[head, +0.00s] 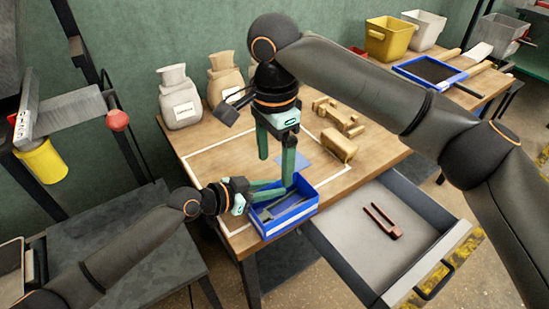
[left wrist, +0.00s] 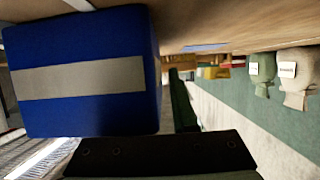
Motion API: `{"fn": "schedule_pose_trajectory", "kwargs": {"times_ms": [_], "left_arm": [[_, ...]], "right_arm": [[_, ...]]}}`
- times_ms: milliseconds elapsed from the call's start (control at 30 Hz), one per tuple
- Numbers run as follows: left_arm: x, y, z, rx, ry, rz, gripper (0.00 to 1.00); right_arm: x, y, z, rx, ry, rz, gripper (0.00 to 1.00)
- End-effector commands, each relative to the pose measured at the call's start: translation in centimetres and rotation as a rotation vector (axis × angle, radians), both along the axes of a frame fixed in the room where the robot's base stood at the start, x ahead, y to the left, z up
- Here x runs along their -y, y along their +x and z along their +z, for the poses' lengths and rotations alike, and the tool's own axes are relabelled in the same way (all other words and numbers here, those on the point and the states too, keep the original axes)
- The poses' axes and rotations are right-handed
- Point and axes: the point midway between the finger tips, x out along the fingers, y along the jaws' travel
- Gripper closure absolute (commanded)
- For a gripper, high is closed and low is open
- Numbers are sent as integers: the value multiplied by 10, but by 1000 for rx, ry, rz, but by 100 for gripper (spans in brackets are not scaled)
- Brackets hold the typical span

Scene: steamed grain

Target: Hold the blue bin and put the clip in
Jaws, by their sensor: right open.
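The blue bin (head: 291,219) stands at the table's front edge, with a pale band on its side and grey items inside. In the left wrist view the bin (left wrist: 140,112) is close and fills the upper left. My left gripper (head: 283,188) reaches in from the left, its fingers at the bin's back rim; their hold on the bin is unclear. A brown two-pronged piece, perhaps the clip (head: 383,220), lies in the open drawer. My right gripper (head: 275,170) points down above the table just behind the bin, open, with nothing seen between its fingers.
The open drawer (head: 345,240) juts out from the table, right of the bin. Wooden pieces (head: 338,146) lie on the table behind. Sacks (head: 181,98) stand at the back left. A yellow bin (head: 388,40) and a blue-rimmed tray (head: 430,72) are farther right.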

Motion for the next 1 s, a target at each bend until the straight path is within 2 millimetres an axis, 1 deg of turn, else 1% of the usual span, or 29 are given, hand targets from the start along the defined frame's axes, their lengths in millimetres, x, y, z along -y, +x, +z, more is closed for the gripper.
{"fn": "schedule_pose_trajectory", "kwargs": {"times_ms": [33, 100, 333, 467, 567, 900, 1000], "left_arm": [[0, 0, 0, 0, 0, 0, 67], [0, 0, 0, 0, 0, 0, 61], [0, 0, 0, 0, -1, -1, 61], [-6, -4, 2, 0, 1, 1, 61], [-17, -11, 7, 1, 2, 1, 61], [-67, -46, 32, -1, 3, 2, 61], [-77, -54, 38, -1, 2, 0, 61]], "right_arm": [[0, 0, 0, 0, 0, 0, 16], [0, 0, 0, 0, 0, 0, 16], [0, 0, 0, 0, 0, 0, 16], [0, 0, 0, 0, 0, 0, 16], [0, 0, 0, 0, 0, 0, 16], [0, 0, 0, 0, 0, 0, 16], [0, 0, 0, 0, 0, 0, 16]]}}
